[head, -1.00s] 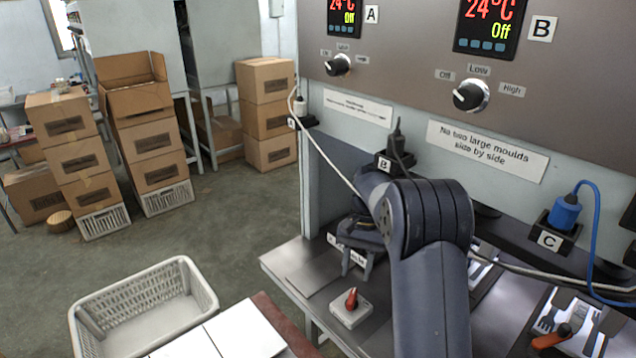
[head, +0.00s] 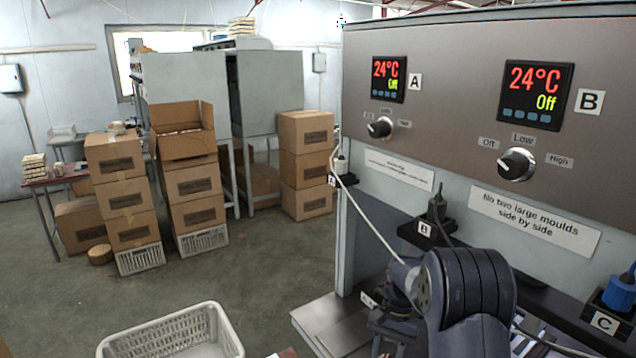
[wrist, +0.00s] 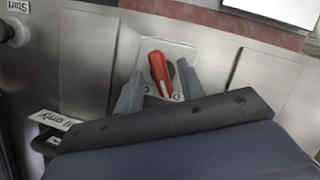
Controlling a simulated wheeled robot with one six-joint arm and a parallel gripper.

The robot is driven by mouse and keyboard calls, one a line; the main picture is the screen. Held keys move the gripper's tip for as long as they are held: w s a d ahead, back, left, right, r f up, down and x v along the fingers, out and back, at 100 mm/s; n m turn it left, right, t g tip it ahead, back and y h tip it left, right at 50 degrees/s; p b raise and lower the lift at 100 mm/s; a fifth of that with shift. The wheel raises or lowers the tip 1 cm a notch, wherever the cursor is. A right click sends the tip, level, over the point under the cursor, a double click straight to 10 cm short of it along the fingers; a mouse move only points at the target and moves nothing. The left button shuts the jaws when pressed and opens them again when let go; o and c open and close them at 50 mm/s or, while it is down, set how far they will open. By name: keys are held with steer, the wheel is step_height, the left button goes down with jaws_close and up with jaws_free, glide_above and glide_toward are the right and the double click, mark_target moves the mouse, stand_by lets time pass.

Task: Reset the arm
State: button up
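My arm (head: 470,285) reaches over the bench at the lower right of the head view. In the wrist view my gripper (wrist: 160,67) has its two grey fingers apart, with nothing held between them. A red rotary switch handle (wrist: 160,73) on a pale plate shows between and beyond the fingers; I cannot tell how far below them it is. In the head view the switch is out of frame and the fingertips are cut off or hidden near the bottom edge.
The press panel has display A (head: 388,79) and display B (head: 536,95), both reading 24°C and Off, above knobs. A white cable (head: 375,225) runs past my arm. A blue plug (head: 620,291) sits right. An empty-looking crate (head: 172,335) and stacked boxes (head: 198,195) stand left.

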steer(key=shift+w+r+n, duration=0.1)
steer(key=shift+n, duration=0.2)
steer(key=b+v, duration=0.1)
steer(key=v, duration=0.6)
steer(key=p+x, duration=0.1)
steer(key=x, duration=0.6)
steer(key=shift+s+f, duration=0.25)
steer(key=shift+w+d+m+y+b, duration=0.1)
steer(key=shift+m+y+b, duration=0.25)
steer(key=shift+m, duration=0.85)
steer(key=m, duration=0.2)
steer(key=m+t+y+b, duration=0.1)
steer(key=m, duration=0.2)
steer(key=shift+r+t, duration=0.1)
steer(key=shift+t, duration=0.2)
